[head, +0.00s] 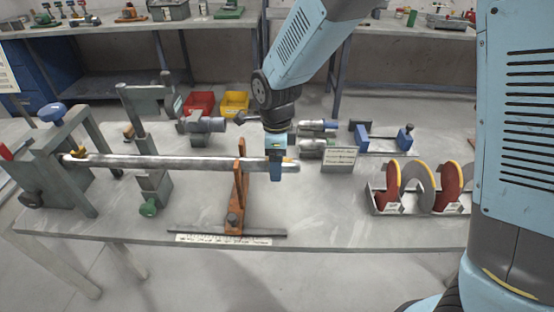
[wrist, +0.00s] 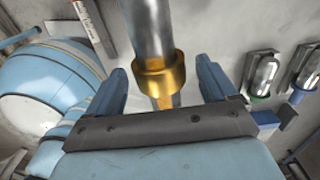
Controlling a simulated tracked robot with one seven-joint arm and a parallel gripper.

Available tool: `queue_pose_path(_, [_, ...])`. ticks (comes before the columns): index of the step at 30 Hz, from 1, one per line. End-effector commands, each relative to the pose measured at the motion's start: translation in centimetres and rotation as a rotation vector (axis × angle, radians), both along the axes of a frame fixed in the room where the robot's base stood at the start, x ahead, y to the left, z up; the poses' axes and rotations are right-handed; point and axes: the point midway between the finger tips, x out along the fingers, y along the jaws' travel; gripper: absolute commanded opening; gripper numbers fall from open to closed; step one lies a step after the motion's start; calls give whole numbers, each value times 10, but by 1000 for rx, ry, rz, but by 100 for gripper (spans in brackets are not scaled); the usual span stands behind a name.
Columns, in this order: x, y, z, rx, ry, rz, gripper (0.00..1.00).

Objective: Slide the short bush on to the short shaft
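A long bright steel shaft (head: 170,162) lies level above the bench, running from the grey fixture at left through an orange rest to my gripper. In the wrist view a brass bush (wrist: 160,76) is around the steel shaft (wrist: 152,28); a narrower brass-coloured end shows below it. My gripper (head: 279,170) points down at the shaft's right end. In the wrist view its two blue fingers (wrist: 160,84) stand either side of the bush, with visible gaps, so it looks open. I cannot tell whether this is the short shaft and short bush.
The orange rest (head: 238,190) stands just left of my gripper. A rack of red and grey discs (head: 415,190) is at right. The bench front right of the rest is clear.

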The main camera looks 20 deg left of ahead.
Motion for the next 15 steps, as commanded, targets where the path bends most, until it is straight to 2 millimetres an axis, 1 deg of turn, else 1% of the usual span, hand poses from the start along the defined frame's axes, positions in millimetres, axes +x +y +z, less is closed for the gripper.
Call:
queue_pose_path(7, [0,0,0,0,1,0,89])
queue_pose_path(10, [0,0,3,0,0,0,89])
queue_pose_path(13, [0,0,12,1,-2,0,89])
queue_pose_path(15, [0,0,23,2,-1,1,89])
